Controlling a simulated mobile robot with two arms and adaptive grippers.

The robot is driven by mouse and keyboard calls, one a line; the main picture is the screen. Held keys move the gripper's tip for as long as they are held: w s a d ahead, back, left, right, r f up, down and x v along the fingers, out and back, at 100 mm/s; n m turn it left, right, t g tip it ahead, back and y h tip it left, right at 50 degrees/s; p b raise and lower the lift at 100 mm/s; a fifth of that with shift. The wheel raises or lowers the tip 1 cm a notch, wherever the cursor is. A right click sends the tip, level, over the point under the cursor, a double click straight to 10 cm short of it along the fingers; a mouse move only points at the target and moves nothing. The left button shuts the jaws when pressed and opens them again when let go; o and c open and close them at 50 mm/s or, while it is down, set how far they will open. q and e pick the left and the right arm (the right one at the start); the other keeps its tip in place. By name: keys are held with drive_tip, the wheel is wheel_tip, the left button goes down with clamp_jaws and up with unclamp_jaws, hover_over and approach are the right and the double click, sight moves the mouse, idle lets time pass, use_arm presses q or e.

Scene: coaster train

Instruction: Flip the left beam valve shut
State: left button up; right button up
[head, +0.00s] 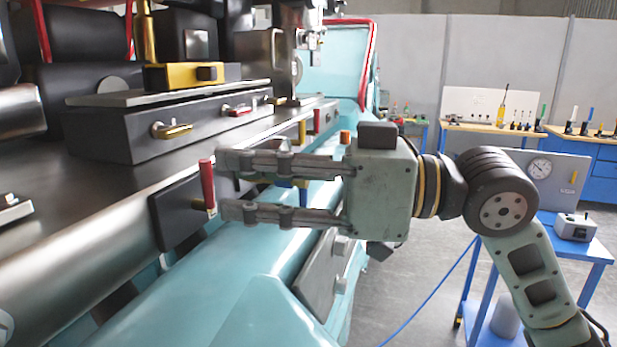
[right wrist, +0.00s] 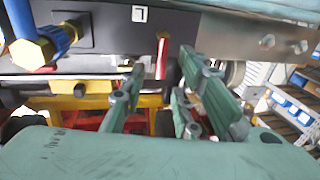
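A red valve lever (head: 207,184) stands upright on a dark square plate (head: 176,212) on the side of the steel beam. It is the leftmost red lever along the beam. My right gripper (head: 228,187) points left at it with two fingers spread, one higher and one lower in the head view. The fingertips are just right of the lever, and nothing shows between them. In the right wrist view the red lever (right wrist: 161,57) shows beyond and between the open fingertips (right wrist: 160,68). I cannot tell whether any finger touches it. My left gripper is not in view.
Other red and yellow handles (head: 303,127) sit farther along the beam, behind my right gripper. A blue and yellow fitting (right wrist: 36,45) is left in the right wrist view. The teal machine body (head: 270,300) lies below. A blue cart (head: 575,250) stands right.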

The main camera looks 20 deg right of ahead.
drive_tip(key=v, duration=0.9)
